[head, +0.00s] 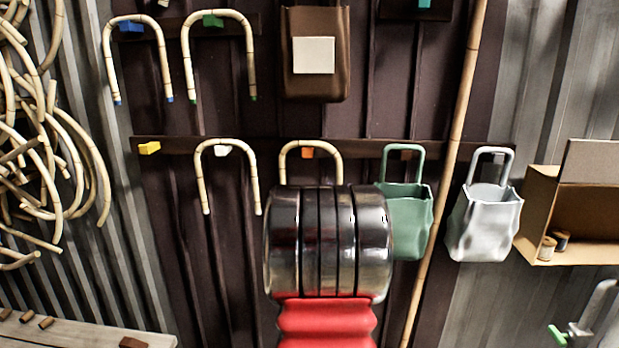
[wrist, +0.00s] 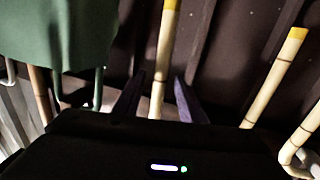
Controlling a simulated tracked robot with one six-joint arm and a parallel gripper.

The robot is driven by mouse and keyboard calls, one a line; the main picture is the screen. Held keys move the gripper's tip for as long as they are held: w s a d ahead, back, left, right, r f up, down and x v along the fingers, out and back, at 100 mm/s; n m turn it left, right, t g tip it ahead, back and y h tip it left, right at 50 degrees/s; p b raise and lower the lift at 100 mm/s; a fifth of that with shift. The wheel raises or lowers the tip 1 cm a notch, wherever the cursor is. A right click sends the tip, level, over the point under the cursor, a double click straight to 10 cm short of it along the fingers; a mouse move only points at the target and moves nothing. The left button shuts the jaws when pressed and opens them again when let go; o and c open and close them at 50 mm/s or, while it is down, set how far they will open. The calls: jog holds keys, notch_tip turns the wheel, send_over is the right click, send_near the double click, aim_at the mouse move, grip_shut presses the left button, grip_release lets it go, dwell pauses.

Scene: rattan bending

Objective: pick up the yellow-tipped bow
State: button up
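The yellow-tipped bow shows in the wrist view as two pale rattan legs with yellow ends, one near the middle (wrist: 163,50) and one to the right. In the head view, a bow's curved top (head: 311,146) hangs by the orange peg (head: 308,153). Its legs are hidden behind my arm, and this appears to be the same bow. My gripper (wrist: 159,76) is open in the wrist view, with a dark finger on each side of the middle leg and visible gaps. The head view hides my gripper behind the arm.
The yellow peg (head: 149,148) is bare. Another bow (head: 203,180) hangs close on the left by a white peg. A green bag (head: 412,225) hangs close on the right, also in the wrist view (wrist: 65,35). A tall cane (head: 457,140) leans beyond it.

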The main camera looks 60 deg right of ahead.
jog(key=shift+d, duration=0.1)
jog(key=shift+r+x, duration=0.2)
jog(key=shift+x, duration=2.3)
jog(key=shift+s, duration=0.1)
grip_shut()
